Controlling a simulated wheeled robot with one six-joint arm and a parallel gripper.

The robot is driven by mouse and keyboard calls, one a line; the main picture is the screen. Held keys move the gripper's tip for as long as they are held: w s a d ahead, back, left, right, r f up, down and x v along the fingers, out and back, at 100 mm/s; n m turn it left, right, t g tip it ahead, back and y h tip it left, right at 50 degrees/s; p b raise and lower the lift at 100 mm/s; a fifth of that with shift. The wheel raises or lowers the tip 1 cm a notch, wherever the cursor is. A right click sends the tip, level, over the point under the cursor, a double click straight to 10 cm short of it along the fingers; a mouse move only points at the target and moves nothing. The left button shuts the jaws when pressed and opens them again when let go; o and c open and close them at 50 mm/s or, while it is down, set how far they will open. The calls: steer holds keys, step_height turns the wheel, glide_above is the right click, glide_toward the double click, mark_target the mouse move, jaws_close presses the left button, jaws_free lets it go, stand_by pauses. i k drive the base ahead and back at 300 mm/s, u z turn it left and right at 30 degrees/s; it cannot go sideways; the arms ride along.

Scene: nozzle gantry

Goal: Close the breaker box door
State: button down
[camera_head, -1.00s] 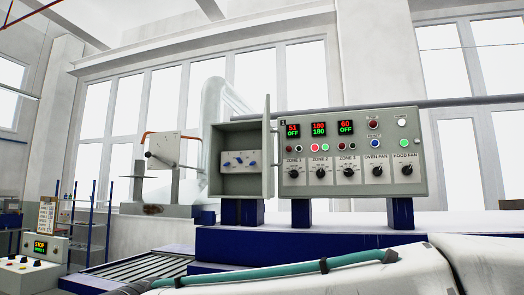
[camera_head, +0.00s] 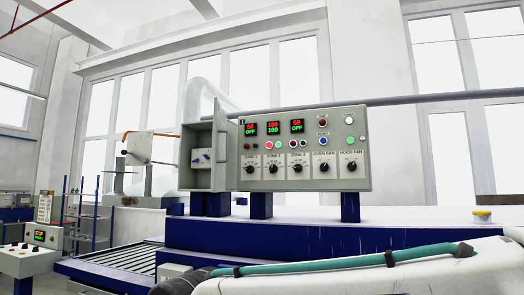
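The breaker box (camera_head: 198,187) is a grey open-fronted box standing on blue posts, left of the control panel (camera_head: 305,178). Its door (camera_head: 219,150) is hinged on the right side and stands open, swung out toward me and seen at a steep angle. My gripper is not in view. My white arm link with a teal hose crosses the bottom of the picture, below and in front of the box.
The control panel beside the box carries lit displays, buttons and knobs. A blue machine body (camera_head: 300,240) runs below it, with a roller conveyor (camera_head: 105,266) at lower left. A smaller control console (camera_head: 30,258) stands at far left. A yellow-topped object (camera_head: 482,216) sits at right.

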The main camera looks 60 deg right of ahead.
mark_target(221, 135)
steer(key=z, duration=0.5)
steer(key=k, duration=0.8)
steer(key=z, duration=0.75)
steer(key=k, duration=0.4)
steer(key=u, duration=1.05)
steer(key=i, duration=1.35)
steer(key=z, duration=0.6)
